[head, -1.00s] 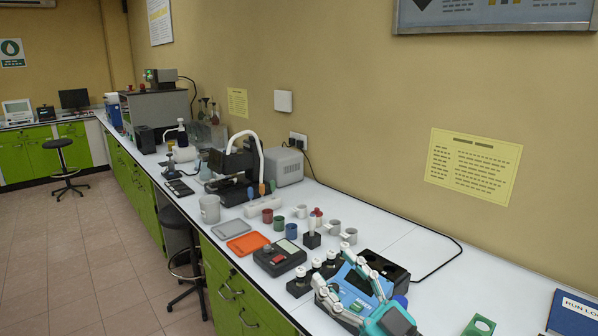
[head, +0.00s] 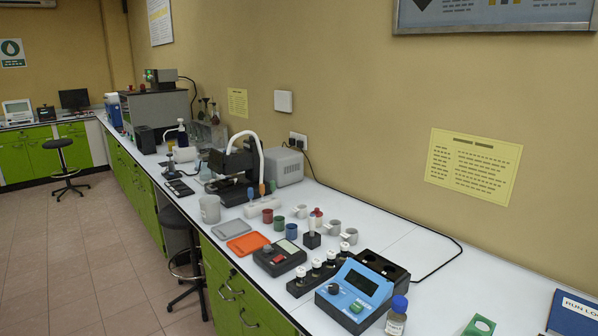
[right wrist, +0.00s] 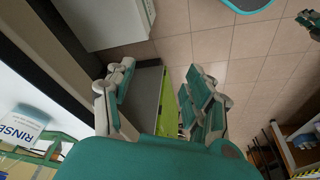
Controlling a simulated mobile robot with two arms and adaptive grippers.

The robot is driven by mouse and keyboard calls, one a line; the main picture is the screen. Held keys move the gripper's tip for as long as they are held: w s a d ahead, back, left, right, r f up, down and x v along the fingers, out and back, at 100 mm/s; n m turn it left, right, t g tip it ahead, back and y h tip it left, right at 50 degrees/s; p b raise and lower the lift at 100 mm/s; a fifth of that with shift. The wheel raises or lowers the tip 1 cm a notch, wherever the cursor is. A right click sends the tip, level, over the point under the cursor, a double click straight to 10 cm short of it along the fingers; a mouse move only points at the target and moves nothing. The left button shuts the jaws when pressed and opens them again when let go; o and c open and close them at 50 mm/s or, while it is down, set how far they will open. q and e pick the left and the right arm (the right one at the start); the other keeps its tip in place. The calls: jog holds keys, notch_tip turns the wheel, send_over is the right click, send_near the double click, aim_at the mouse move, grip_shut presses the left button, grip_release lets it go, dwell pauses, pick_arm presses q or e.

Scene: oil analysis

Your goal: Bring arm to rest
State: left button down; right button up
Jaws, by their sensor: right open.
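My right gripper (right wrist: 160,82) shows in the right wrist view with its two teal and grey fingers spread apart. Nothing is between the fingers; behind them are tiled floor and a green panel. Neither gripper shows in the head view now. My left gripper is in no current view.
The white bench (head: 400,235) holds a blue device (head: 352,293), a bottle with a blue cap (head: 396,318), a row of small vials (head: 316,268), a black and grey device (head: 279,257) and an orange tray (head: 248,243). A stool (head: 64,165) stands on open floor at the left.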

notch_tip(320, 180, down, 27)
jog(key=s+g, duration=0.1)
jog(key=s, duration=0.1)
jog(key=s+d+f+g, duration=0.1)
jog(key=s+d+f, duration=0.2)
jog(key=s+f, duration=1.2)
jog(key=shift+s, duration=0.35)
